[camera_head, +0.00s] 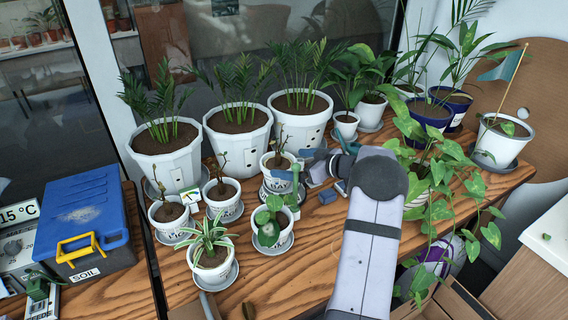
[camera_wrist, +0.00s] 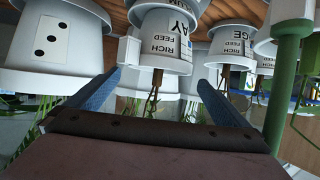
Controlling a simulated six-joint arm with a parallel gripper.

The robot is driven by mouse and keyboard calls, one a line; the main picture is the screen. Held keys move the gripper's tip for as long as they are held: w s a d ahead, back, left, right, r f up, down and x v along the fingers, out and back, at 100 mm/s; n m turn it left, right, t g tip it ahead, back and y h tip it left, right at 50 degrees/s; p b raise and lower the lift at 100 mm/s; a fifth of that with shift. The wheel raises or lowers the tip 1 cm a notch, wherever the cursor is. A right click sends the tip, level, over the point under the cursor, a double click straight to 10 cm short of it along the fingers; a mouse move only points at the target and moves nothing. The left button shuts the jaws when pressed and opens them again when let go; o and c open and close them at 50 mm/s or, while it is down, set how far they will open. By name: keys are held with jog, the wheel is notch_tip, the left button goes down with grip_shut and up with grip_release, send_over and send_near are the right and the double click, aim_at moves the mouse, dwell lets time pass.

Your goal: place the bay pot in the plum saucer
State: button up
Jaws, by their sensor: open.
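The bay pot (camera_head: 281,187) is a small white pot with dark soil and a bare stem, near the middle of the table. In the upside-down wrist view the bay pot (camera_wrist: 168,42) shows part of its name and "RICH FEED". It looks upright, in or just over a pale saucer (camera_head: 268,195); part of a word like "PLUM" shows at the top of the wrist view. Whether they touch is hard to tell. My gripper (camera_head: 298,165) is open beside the pot's rim. In the wrist view my gripper (camera_wrist: 158,78) has a blue finger on each side of it.
Small potted plants (camera_head: 222,198) stand close on the left and a leafy one (camera_head: 272,228) in front. Large white palm pots (camera_head: 238,137) stand behind. A trailing plant (camera_head: 437,180) is to the right. A blue soil box (camera_head: 84,225) is at far left. Bare wood lies in front.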

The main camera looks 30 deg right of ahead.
jog(key=shift+v, duration=2.7)
jog(key=shift+w+r, duration=0.1)
jog(key=d+r+g+h+p, duration=0.3)
jog(key=d+r+h+p, duration=0.1)
jog(key=h+p, duration=0.45)
jog(key=s+a+r+g+h+p, duration=0.1)
jog(key=s+a+r+g+p, duration=0.15)
jog(key=s, duration=0.45)
jog(key=s+a+r+g+h+p, duration=0.1)
jog(key=s+a+g+h+p, duration=0.1)
jog(key=s+g+p, duration=0.3)
jog(key=s+a+f+m+g+y+b, duration=0.1)
jog(key=s+a+f+m+y+b, duration=0.1)
jog(key=s+a, duration=0.7)
jog(key=s+a+f+m+g+y+b, duration=0.1)
jog(key=s+a+f+y+b, duration=0.3)
jog(key=s+a, duration=0.6)
jog(key=a+f+m, duration=0.1)
jog(key=a, duration=0.6)
jog(key=shift+a+f+m+b, duration=0.3)
jog(key=shift+f, duration=0.05)
